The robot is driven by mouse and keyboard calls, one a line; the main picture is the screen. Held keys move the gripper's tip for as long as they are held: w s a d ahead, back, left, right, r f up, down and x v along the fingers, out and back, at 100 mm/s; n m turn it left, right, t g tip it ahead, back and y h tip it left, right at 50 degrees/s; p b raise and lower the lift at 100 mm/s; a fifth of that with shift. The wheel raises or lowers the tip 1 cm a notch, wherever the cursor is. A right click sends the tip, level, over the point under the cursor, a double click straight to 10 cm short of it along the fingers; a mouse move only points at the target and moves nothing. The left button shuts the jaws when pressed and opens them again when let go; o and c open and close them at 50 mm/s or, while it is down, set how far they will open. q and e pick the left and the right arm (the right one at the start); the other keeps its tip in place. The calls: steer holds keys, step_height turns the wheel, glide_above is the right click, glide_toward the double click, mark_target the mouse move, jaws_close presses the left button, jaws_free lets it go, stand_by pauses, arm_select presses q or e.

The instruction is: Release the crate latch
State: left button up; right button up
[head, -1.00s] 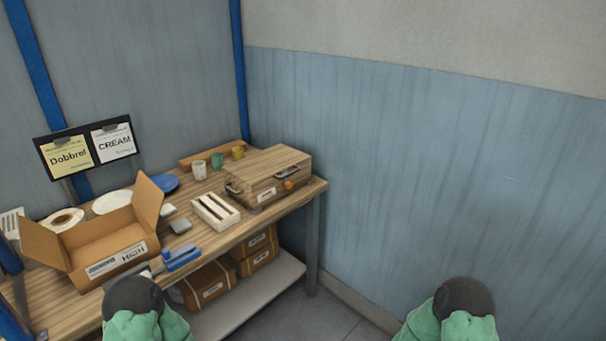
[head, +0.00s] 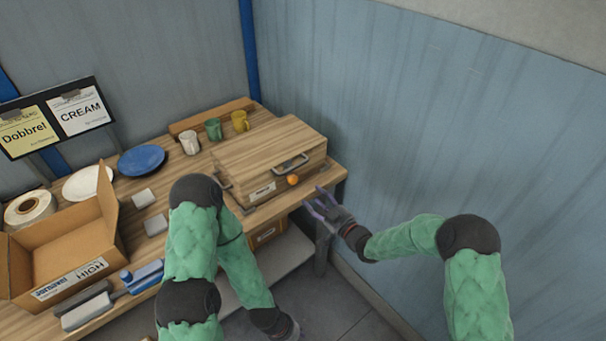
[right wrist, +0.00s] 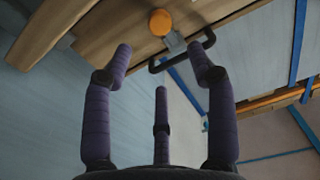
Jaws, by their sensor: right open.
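The wooden crate (head: 262,150) stands on the right end of the table with its lid down. Its front has a dark handle (head: 290,163), an orange knob (head: 292,180) and a white label. In the right wrist view, the orange knob (right wrist: 160,22) sits beside a small grey metal piece (right wrist: 175,42) and the dark handle (right wrist: 186,52). My right gripper (head: 315,199) is open and empty, in front of the crate's right part, apart from it. Its purple fingers (right wrist: 160,62) point toward the knob and handle.
An open cardboard box (head: 70,245), blue plate (head: 142,160), white plate (head: 88,182) and tape roll (head: 30,207) lie left on the table. The blue wall (head: 430,130) is close on the right.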

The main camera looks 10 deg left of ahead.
mark_target(295, 180)
steer(key=b+x, duration=0.1)
steer(key=x, duration=0.9)
steer(key=shift+s+b, duration=0.1)
steer(key=shift+b, duration=0.25)
steer(key=shift+a, duration=0.1)
steer(key=c, duration=1.1)
